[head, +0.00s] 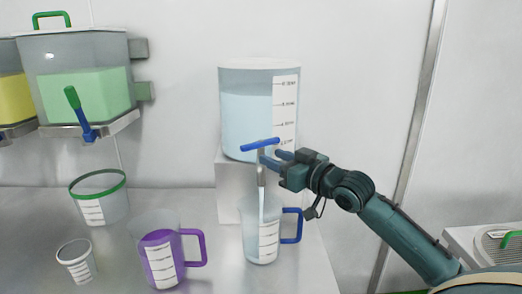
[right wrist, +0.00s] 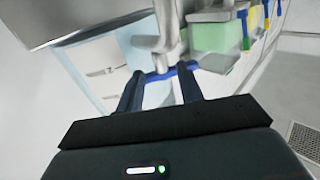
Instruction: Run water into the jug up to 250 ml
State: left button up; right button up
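The clear jug with a blue handle (head: 254,235) stands upright on the bench under the tap spout (head: 261,177). A thin pale column, which looks like running water, drops from the spout into the jug. The level against the jug's marks is too faint to read. The water tank (head: 246,115) has a tap with a blue lever (head: 260,144), turned crosswise. My right gripper (head: 274,157) is at the tap. In the right wrist view its fingers (right wrist: 160,88) are apart, with the blue lever (right wrist: 166,73) across the gap at their tips. My left gripper is out of view.
A purple-filled jug (head: 158,258), a small cup (head: 77,262) and a green-rimmed bucket (head: 98,200) stand to the left on the bench. A green-filled tank (head: 84,95) with its own tap hangs above them. The bench's right front is clear.

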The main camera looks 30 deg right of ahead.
aim_at(264, 153)
jog(key=shift+w+a+p, duration=0.1)
jog(key=shift+w+a, duration=0.05)
jog(key=shift+w, duration=0.75)
jog(key=shift+w+a+p, duration=0.1)
jog(key=shift+w+a, duration=0.1)
jog(key=shift+w, duration=0.7)
jog(key=shift+w+a+p, duration=0.1)
jog(key=shift+w+a, duration=0.05)
jog(key=shift+w, duration=0.75)
jog(key=shift+c, duration=0.6)
grip_shut()
